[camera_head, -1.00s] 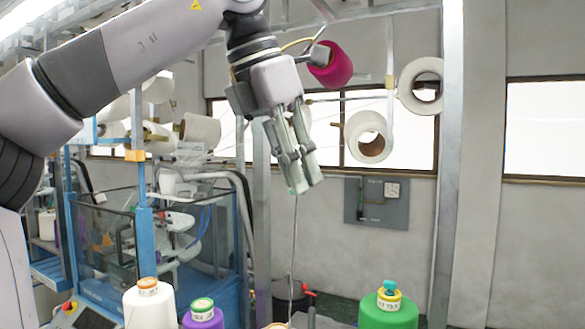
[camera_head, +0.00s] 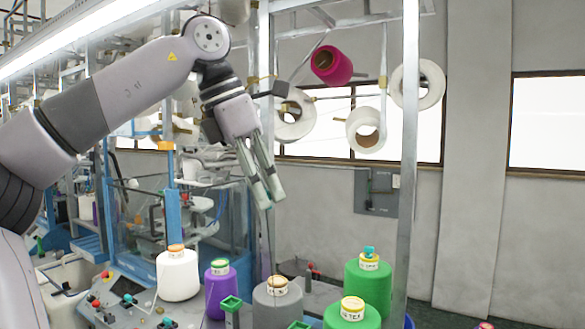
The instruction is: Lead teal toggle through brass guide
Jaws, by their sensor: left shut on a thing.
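My left gripper (camera_head: 267,203) points down in the middle of the head view with its fingers together. A thin dark thread (camera_head: 270,245) runs from its fingertips down toward a grey yarn cone (camera_head: 277,303). Whatever sits between the fingers is hidden. A small teal piece (camera_head: 369,252), like a toggle, sits on top of the rear green cone (camera_head: 368,284), apart from the gripper. Small brass-coloured fittings show on the frame, one above the gripper (camera_head: 252,81) and one farther right (camera_head: 383,82); I cannot tell which is the guide. My right gripper is not in view.
White (camera_head: 178,276) and purple (camera_head: 219,296) cones and a front green cone (camera_head: 352,316) stand below. A metal post (camera_head: 408,150) rises to the right of the gripper. A magenta spool (camera_head: 331,65) and white spools hang behind. A knobbed panel (camera_head: 120,306) lies lower left.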

